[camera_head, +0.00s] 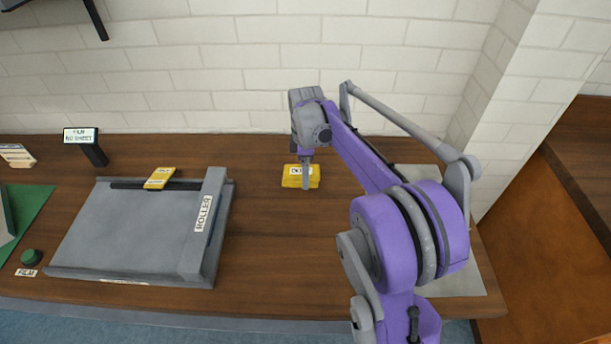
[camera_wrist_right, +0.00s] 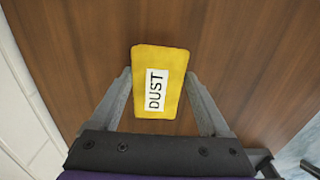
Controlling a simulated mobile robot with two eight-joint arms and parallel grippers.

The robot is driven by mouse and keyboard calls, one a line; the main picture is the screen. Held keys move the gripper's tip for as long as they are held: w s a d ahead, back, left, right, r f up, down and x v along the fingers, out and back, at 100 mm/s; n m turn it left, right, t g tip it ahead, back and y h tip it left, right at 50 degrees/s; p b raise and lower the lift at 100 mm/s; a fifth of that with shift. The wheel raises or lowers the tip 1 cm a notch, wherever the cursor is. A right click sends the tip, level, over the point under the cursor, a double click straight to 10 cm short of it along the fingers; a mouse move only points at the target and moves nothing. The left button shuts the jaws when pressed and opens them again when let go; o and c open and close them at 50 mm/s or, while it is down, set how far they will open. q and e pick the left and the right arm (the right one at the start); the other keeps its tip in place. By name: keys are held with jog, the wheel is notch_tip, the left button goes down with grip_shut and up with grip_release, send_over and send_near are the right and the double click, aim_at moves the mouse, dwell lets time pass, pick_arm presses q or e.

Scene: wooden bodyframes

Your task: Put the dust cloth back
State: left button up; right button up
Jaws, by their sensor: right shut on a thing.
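The yellow dust cloth (camera_head: 290,178) is a flat block with a white label; it reads DUST in the right wrist view (camera_wrist_right: 168,62). My right gripper (camera_head: 305,178) is shut on it. In the right wrist view the fingers (camera_wrist_right: 160,100) lie along the cloth's left and right sides. The cloth is at or just above the wooden table; I cannot tell whether it touches. My left gripper is not in view.
A grey flat machine (camera_head: 125,235) labelled ROLLER stands left of the cloth, with a yellow labelled piece (camera_head: 159,178) on its back bar. A small display (camera_head: 82,136) reads NO SHEET. A grey mat (camera_head: 470,285) lies under my right arm. Wood between machine and cloth is clear.

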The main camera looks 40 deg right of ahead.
jog(key=shift+f, duration=0.95)
jog(key=o, duration=1.2)
jog(key=shift+f, duration=0.15)
jog(key=shift+c, duration=0.2)
notch_tip(320, 180, up, 12)
jog(key=p, duration=0.1)
jog(key=shift+r, duration=0.2)
